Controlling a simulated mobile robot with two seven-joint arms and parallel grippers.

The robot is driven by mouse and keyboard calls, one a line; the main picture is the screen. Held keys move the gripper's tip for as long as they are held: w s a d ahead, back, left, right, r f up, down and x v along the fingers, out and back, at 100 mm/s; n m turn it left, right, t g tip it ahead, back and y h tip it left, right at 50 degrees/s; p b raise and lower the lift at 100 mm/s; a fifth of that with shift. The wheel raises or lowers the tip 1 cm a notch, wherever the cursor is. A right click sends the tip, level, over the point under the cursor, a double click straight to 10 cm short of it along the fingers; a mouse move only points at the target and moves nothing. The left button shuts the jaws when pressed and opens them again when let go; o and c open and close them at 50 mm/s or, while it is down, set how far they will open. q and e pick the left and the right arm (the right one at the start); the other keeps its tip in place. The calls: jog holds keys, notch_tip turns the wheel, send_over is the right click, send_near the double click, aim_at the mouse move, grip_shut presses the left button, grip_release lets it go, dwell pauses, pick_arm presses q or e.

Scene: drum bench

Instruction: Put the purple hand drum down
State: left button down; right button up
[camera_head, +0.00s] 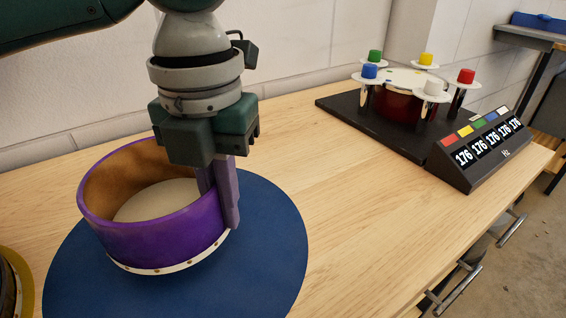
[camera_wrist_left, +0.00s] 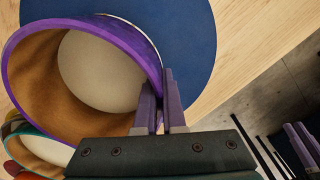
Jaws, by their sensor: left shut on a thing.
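The purple hand drum (camera_head: 165,232) is an open ring with a brown inside and a pale skin at its lower end. It is over the round blue mat (camera_head: 272,232), open side up and slightly tilted. I cannot tell whether its lower rim touches the mat. My left gripper (camera_head: 222,195) is shut on the drum's right wall, one finger inside and one outside. In the left wrist view the drum (camera_wrist_left: 128,38) fills the upper left, with its wall between the fingers.
A black stand (camera_head: 345,113) with a red drum (camera_head: 398,104) and several coloured knobs is at the back right. A display box (camera_head: 485,150) reads 176 in several windows. Another drum's rim (camera_head: 22,285) shows at the lower left. The wooden bench between mat and box is clear.

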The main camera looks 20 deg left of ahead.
pick_arm(q)
jog(key=shift+f+b, duration=0.4)
jog(key=shift+f, duration=1.75)
